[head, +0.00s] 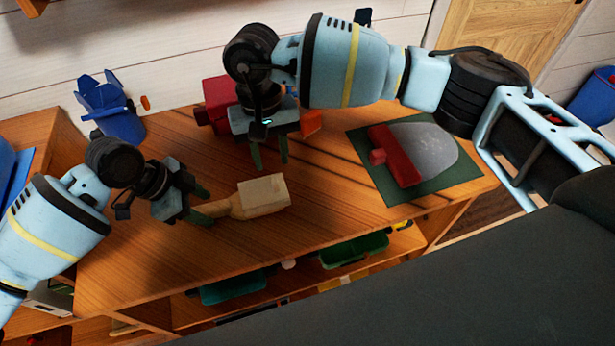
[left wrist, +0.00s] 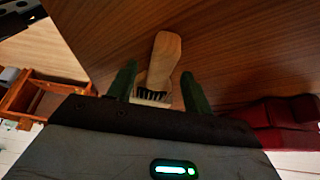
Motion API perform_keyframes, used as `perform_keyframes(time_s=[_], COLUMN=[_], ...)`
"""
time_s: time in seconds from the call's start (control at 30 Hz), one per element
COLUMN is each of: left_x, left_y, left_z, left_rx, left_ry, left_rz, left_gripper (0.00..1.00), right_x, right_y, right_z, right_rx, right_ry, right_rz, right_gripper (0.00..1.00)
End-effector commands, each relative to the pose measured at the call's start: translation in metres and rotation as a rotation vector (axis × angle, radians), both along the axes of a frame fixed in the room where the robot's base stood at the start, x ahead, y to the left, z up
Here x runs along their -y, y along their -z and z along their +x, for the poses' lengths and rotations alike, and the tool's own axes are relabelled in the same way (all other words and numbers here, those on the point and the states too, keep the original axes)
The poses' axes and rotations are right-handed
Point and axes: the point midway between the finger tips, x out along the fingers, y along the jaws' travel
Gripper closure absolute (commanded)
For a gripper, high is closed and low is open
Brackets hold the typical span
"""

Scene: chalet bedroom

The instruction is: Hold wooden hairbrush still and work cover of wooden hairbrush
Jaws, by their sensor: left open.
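The wooden hairbrush (head: 262,197) lies on the wooden tabletop, its broad pale block to the right and its narrow handle to the left. My left gripper (head: 202,202) is at the handle end, with the jaws open. In the left wrist view the brush (left wrist: 164,58) shows between and beyond the parted green fingertips (left wrist: 158,78), with dark bristles near the palm. I cannot make out the cover as a separate part. My right gripper (head: 270,160) points down above and behind the brush block, its fingers apart and empty.
A red box (head: 214,104) and a blue container (head: 110,108) stand at the back of the table. A red and grey tool (head: 425,145) lies on a green mat (head: 463,172) to the right. Green bins (head: 352,250) sit in the shelf below.

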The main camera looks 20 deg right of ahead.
Motion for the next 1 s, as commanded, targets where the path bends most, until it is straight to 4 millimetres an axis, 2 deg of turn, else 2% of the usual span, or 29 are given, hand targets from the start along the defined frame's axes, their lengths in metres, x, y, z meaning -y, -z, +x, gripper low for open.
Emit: perform_keyframes(time_s=[0.3, 0.5, 0.7, 1.0], left_x=[-0.027, -0.040, -0.046, -0.047], left_y=[-0.057, -0.084, -0.095, -0.096], left_z=[0.001, 0.001, 0.001, 0.001], left_rx=[0.004, 0.002, 0.001, 0.001], left_ry=[0.000, -0.001, 0.000, 0.000], left_rz=[0.000, -0.001, 0.000, 0.000], left_gripper=[0.49, 0.49, 0.49, 0.49], right_x=[0.000, 0.000, 0.000, 0.000], right_y=[0.000, 0.000, 0.000, 0.000], right_z=[0.000, 0.000, 0.000, 0.000], right_rx=[0.000, 0.000, 0.000, 0.000], right_ry=[0.000, 0.000, 0.000, 0.000], right_rz=[0.000, 0.000, 0.000, 0.000], right_gripper=[0.65, 0.65, 0.65, 0.65])
